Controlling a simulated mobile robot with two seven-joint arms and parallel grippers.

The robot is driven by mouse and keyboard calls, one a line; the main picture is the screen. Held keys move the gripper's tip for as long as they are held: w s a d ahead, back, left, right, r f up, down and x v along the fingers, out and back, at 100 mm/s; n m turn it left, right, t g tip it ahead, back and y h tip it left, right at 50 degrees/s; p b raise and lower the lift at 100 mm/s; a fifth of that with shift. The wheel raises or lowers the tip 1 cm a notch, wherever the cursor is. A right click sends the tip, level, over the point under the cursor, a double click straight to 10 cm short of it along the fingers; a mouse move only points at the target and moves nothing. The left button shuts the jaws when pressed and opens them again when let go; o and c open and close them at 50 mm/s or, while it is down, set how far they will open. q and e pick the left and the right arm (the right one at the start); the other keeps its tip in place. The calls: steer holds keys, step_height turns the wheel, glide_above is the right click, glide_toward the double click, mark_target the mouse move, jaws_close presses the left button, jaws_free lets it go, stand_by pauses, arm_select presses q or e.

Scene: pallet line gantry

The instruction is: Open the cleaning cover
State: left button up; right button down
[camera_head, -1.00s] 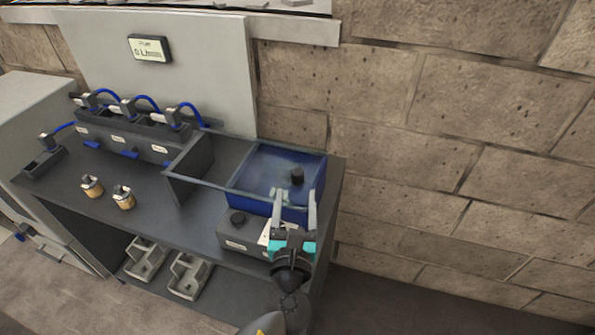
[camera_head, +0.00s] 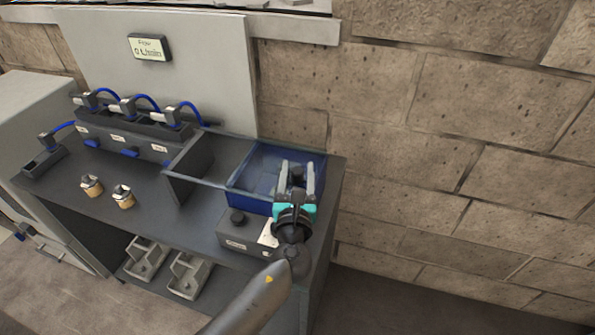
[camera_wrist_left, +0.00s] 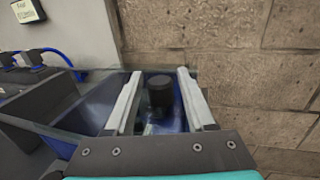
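The cleaning cover seems to be the clear panel (camera_head: 258,170) over a blue basin (camera_head: 245,200) at the bench's right end; it looks closed. A black knob (camera_head: 297,174) stands on it. My left gripper (camera_head: 297,167) is over the cover, its two fingers open on either side of the knob. In the left wrist view the black knob (camera_wrist_left: 160,92) is between the open fingers, with a gap on both sides. Whether the fingertips touch the cover cannot be told. My right gripper is not in view.
A grey box with a black button (camera_head: 238,217) sits in front of the basin. A rack with blue hoses (camera_head: 125,135) and two small tan fittings (camera_head: 92,186) are to the left. Grey trays (camera_head: 188,275) lie on the lower shelf. A stone wall (camera_head: 460,150) stands behind and right.

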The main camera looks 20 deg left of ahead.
arm_select(q)
jaws_close()
stand_by(1.1)
